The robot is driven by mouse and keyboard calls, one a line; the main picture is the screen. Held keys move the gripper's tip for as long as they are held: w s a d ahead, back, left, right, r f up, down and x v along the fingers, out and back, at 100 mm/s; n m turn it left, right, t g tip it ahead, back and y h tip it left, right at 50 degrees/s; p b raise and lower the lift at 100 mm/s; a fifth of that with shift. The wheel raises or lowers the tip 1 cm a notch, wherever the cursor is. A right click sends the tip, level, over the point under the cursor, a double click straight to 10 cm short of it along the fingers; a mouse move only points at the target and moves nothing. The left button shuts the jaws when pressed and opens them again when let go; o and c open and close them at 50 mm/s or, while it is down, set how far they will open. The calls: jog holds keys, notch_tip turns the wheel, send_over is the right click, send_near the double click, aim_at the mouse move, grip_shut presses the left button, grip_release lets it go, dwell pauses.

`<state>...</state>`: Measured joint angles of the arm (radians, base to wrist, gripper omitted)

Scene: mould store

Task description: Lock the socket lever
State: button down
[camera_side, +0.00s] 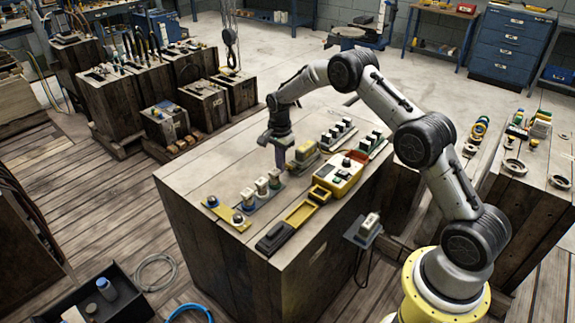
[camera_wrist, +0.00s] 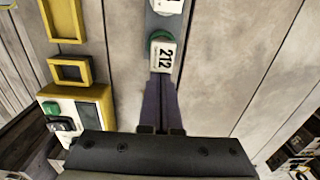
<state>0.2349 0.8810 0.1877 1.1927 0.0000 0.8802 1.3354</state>
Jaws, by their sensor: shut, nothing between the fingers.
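A grey strip (camera_wrist: 163,28) carries white blocks with coloured backs. The nearest block (camera_wrist: 162,57) reads "212" and has a green part behind it. In the side view the strip's white blocks (camera_side: 261,185) stand upright in a row on the wooden bench. My gripper (camera_side: 281,167) points down just beyond the right end of this row. Its purple fingers (camera_wrist: 159,88) are shut and empty, with the tips close to the "212" block; I cannot tell whether they touch. I cannot make out for certain which part is the socket lever.
A yellow control box (camera_side: 337,177) with buttons and a yellow open frame (camera_side: 301,214) lie right of the strip. A yellow plate with two knobs (camera_side: 226,214) lies at its left. A yellow-based block (camera_side: 303,153) and a rack of white-topped pieces (camera_side: 338,134) stand behind.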

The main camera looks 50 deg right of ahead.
jog(key=shift+d, duration=0.35)
dwell(0.3)
jog(key=shift+d+r, duration=0.15)
jog(key=shift+d, duration=0.65)
jog(key=shift+d+r, duration=0.25)
jog(key=shift+d, duration=0.3)
jog(key=shift+d+r, duration=0.2)
jog(key=shift+d, duration=0.35)
jog(key=shift+a, duration=0.15)
jog(key=shift+a+r, duration=0.25)
jog(key=shift+a, duration=0.25)
jog(key=shift+r, duration=3.45)
